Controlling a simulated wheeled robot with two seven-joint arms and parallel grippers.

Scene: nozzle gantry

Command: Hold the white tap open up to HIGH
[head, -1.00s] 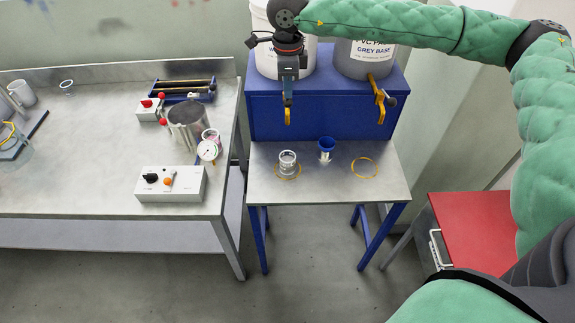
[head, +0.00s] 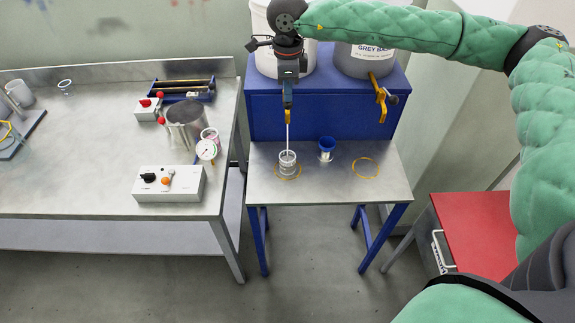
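The white tub (head: 262,50) stands on the blue stand at the back, partly hidden by my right arm. A thin white stream falls from its brass tap (head: 288,117) into a small clear cup (head: 288,163). The cup stands upright on the left yellow ring on the metal table. My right gripper (head: 288,100) points down at this tap and covers its upper part. Its fingers overlap the tap, so I cannot tell whether they are shut on it. The fill level and any HIGH mark are too small to read. My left gripper is out of view.
The grey tub (head: 365,62) with its own brass tap (head: 381,96) is to the right. A blue cup (head: 327,148) and an empty yellow ring (head: 365,168) are on the table (head: 330,188). A bench (head: 75,150) with a switch box (head: 168,184) is at left.

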